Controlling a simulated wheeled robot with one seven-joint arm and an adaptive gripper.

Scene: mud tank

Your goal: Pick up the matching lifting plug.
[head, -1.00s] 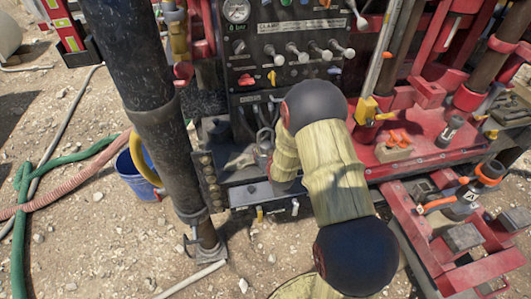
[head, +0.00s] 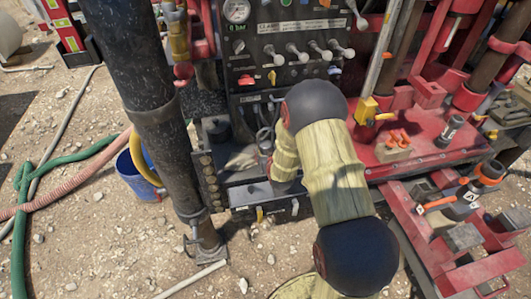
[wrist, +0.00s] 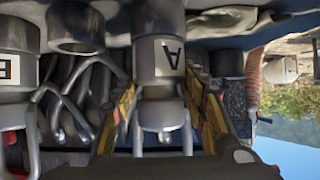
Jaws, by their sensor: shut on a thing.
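In the wrist view, a grey lifting plug (wrist: 158,25) with a white label bearing an upside-down letter A fills the middle. My gripper (wrist: 162,100) is shut on this A plug, with a yellow-and-black finger on each side of its narrower metal end. Another grey plug (wrist: 15,70) labelled B is at the left edge, apart from my fingers. In the head view, my arm hides the gripper fingers and most of what they hold.
A dark pipe (head: 165,130) stands left of the work area, with a blue bucket (head: 135,178) beside it. The control panel (head: 290,40) is behind my arm. A red platform (head: 420,160) with tools lies to the right. A grey ring (wrist: 75,28) and metal loops crowd the held plug.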

